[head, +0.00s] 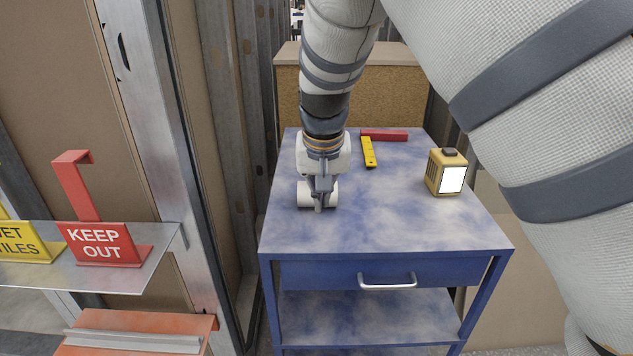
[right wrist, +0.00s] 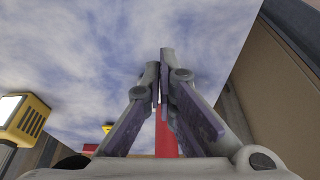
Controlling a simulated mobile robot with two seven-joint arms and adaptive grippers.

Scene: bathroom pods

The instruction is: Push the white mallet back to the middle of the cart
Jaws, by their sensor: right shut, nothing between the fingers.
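The white mallet (head: 304,194) shows as a short white cylinder near the left edge of the blue cart (head: 390,225). My right gripper (head: 318,207) points down at it, with the fingers in front of its middle. The fingers are shut with nothing between them, and I cannot tell whether they touch it. The rest of the mallet is hidden behind my right arm. The right wrist view shows the closed fingers (right wrist: 165,60) and a red strip (right wrist: 164,138) beyond them; I cannot tell whether this is the handle. My left gripper is not in view.
A yellow lamp (head: 446,174) stands at the right of the cart. A red and yellow square (head: 384,135) lies at the back. The cart's middle is clear. A metal frame (head: 165,120) and a red KEEP OUT sign (head: 98,244) are on the left.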

